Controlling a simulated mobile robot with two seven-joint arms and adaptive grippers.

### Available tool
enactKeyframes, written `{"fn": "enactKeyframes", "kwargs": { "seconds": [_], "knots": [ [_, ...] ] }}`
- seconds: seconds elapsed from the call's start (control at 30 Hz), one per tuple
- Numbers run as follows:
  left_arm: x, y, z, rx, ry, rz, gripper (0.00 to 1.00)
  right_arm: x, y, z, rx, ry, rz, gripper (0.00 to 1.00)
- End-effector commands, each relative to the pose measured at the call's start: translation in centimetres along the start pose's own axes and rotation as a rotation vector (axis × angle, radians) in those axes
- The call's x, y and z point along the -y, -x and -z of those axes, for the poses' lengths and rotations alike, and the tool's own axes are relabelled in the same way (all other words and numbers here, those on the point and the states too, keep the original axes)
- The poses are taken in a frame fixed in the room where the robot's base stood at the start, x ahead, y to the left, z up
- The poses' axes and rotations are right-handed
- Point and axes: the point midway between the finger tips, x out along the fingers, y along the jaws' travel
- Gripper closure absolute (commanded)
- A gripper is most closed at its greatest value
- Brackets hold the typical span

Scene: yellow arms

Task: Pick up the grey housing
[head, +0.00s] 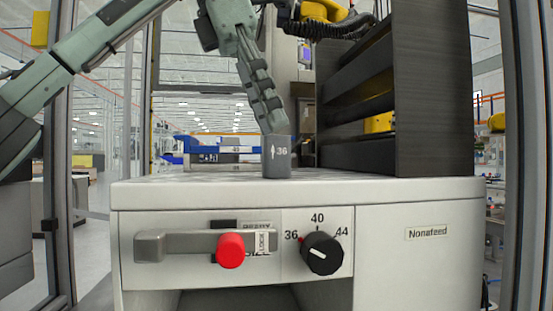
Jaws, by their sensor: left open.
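The grey housing (277,158) is a short upright cylinder marked "36" with a white symbol. It stands on the white top of the machine, near the front edge. My left gripper (273,128) comes down from above, with its fingers tilted and their tips at the top rim of the housing. The gripper is seen nearly side-on and is open. The fingertips overlap the rim in this view, and I cannot tell whether they touch it or reach inside. My right gripper is not in view.
The white machine (440,275) has a lever with a red knob (230,251) and a black dial (322,253) marked 36, 40, 44. A dark slotted rack (435,90) stands right of the housing. A blue-and-white fixture (205,152) is behind. The top left of the housing is clear.

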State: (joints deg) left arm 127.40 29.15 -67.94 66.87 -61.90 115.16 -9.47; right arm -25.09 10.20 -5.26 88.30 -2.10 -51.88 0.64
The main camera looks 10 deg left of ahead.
Motion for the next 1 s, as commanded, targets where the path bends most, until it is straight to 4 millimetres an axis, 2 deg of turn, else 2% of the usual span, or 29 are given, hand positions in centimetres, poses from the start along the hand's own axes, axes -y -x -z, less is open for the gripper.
{"fn": "enactKeyframes", "kwargs": {
  "seconds": [0.03,0.2,0.53,0.9,1.0],
  "knots": [
    [-0.1,-1.0,0.2,-0.002,-0.002,0.005,0.45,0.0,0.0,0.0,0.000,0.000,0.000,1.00],
    [-0.2,-3.1,0.2,-0.002,-0.002,0.003,0.45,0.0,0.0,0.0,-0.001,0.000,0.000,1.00],
    [-0.1,-3.7,0.2,0.000,0.000,0.000,0.45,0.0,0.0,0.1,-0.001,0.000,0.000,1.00],
    [-0.1,-3.7,0.2,0.000,0.000,0.000,0.91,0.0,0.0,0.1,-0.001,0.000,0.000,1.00],
    [-0.1,-3.7,0.2,0.000,0.000,0.000,0.92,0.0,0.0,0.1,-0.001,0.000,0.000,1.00]
  ]
}}
